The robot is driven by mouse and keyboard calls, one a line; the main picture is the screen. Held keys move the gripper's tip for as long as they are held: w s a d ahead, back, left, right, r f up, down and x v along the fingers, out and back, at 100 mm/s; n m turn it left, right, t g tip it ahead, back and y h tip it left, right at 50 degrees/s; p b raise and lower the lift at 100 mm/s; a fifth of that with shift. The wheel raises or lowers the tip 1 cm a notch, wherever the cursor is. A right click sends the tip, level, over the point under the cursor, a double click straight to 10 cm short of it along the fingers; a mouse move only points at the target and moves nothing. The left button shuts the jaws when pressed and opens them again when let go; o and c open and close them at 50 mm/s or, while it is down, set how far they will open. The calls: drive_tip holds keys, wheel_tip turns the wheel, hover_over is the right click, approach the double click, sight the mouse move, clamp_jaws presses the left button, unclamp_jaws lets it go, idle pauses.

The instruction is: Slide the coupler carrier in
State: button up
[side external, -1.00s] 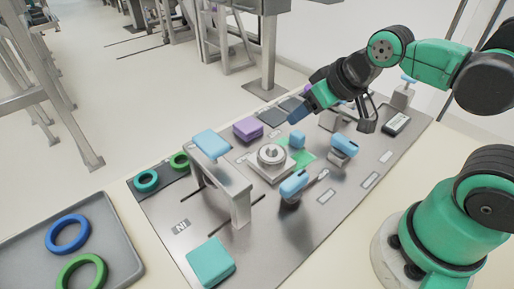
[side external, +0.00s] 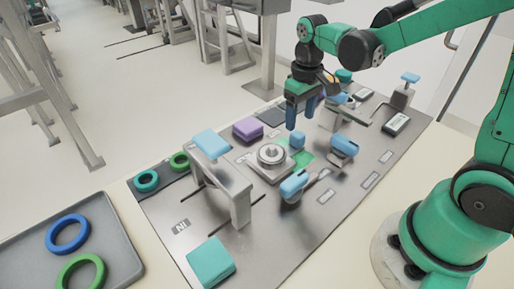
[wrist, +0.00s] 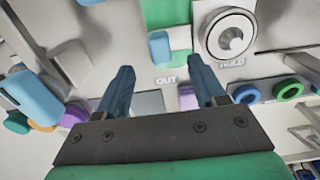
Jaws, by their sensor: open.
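A square metal block with a round ringed coupler (side external: 271,157), which looks like the coupler carrier, sits mid-panel. It also shows in the wrist view (wrist: 230,36), above the word HOLD. A small light-blue block (side external: 297,140) stands beside it at a green patch (side external: 306,158). In the wrist view this block (wrist: 160,48) is near the word OUT. My gripper (side external: 300,120) points down, open and empty, and appears above and behind the light-blue block. Its blue fingers are spread in the wrist view (wrist: 160,68). I cannot tell its exact height.
A metal arch with a light-blue top (side external: 211,145) stands left of the coupler. Light-blue clamp handles (side external: 294,184) (side external: 343,145) rise on the right. A purple block (side external: 248,128) lies behind, a teal block (side external: 210,262) in front. A grey tray (side external: 110,235) holds rings.

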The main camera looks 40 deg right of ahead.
sight(298, 133)
drive_tip(key=shift+f, duration=2.75)
clamp_jaws()
